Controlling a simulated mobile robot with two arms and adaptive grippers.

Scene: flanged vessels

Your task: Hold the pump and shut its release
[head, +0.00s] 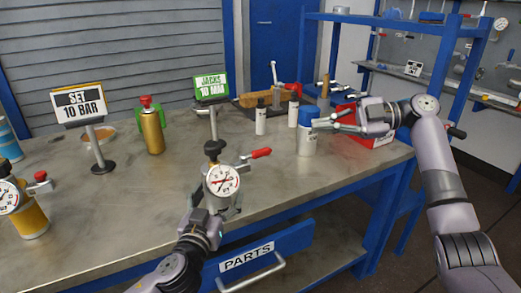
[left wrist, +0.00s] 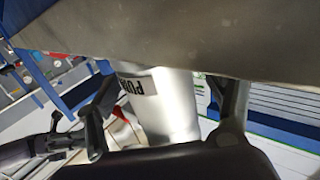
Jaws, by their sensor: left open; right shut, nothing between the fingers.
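The pump has a round white dial gauge (head: 222,181), a black knob (head: 212,148) above it and a red-handled release lever (head: 260,154) pointing right. My left gripper (head: 214,205) is open with its fingers around the pump, low at the table's front. In the left wrist view the silver pump body (left wrist: 172,105), with part of a label, stands between the two spread fingers; contact is not clear. My right gripper (head: 322,123) is shut and empty, beside the blue cap of a white bottle (head: 308,142), well right of the release lever.
A yellow vessel (head: 30,220) with a gauge stands at the left, a brass one (head: 153,132) farther back. Signs (head: 78,103) (head: 211,86) read SET 10 BAR and JACKS 10 MAX. A red box (head: 365,130) is behind my right gripper.

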